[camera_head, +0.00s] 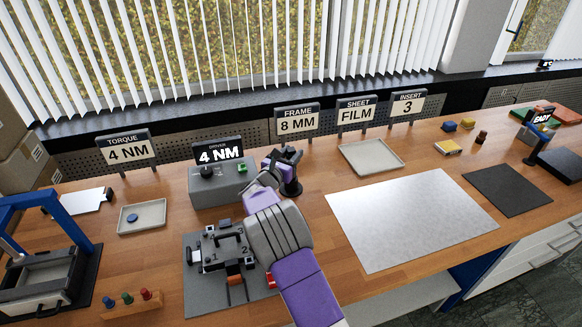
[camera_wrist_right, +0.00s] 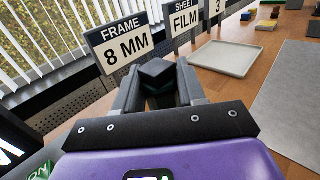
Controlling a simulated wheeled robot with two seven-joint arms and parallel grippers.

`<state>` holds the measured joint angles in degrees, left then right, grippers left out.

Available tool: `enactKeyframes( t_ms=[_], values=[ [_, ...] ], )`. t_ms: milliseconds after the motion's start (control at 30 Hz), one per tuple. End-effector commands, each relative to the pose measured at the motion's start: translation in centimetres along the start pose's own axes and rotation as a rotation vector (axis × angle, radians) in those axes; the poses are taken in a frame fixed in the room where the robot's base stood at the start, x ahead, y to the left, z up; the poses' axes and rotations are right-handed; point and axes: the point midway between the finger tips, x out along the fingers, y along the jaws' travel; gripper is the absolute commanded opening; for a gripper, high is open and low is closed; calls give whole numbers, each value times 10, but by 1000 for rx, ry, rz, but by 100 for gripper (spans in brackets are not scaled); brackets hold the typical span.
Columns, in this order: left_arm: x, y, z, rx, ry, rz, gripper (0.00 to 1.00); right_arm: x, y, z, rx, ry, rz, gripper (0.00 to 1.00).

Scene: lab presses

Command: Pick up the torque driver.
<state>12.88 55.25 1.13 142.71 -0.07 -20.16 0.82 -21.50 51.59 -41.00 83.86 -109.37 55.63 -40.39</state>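The torque driver, a dark piece with a squarish top (camera_wrist_right: 158,74) and a green band below it, stands between my right gripper's fingers in the right wrist view. My right gripper (camera_head: 283,160) is at a dark round-based stand (camera_head: 290,188) beside the grey driver box (camera_head: 222,183) marked 4 NM. In the wrist view, the right gripper's fingers (camera_wrist_right: 160,90) lie on both sides of the driver, close to it. I cannot tell whether they touch it. The driver's lower part is hidden. My left gripper is not in view.
A dark fixture (camera_head: 222,248) on a grey mat stands in front of the driver box. An empty tray (camera_head: 371,156) and a large pale sheet (camera_head: 408,222) lie to the right. A blue-framed press (camera_head: 50,262) is at the left. Sign FRAME 8 MM (camera_head: 297,120) stands behind the gripper.

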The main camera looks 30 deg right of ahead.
Motion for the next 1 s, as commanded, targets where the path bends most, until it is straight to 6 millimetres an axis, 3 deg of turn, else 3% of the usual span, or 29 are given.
enactKeyframes(
  t_ms=[33, 100, 400, 800, 1000],
  values=[
    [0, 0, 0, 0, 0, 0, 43, 0, 0, 0, 0, 0, 0, 15],
    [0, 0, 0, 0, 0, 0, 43, 0, 0, 0, 0, 0, 0, 4],
    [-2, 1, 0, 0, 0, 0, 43, 0, 0, 7, 4, -3, 0, 3],
    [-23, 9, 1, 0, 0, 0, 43, 0, 0, 81, 5, -4, 1, 3],
    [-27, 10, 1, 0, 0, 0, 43, 0, 0, 100, 3, -3, -1, 3]
  ],
)
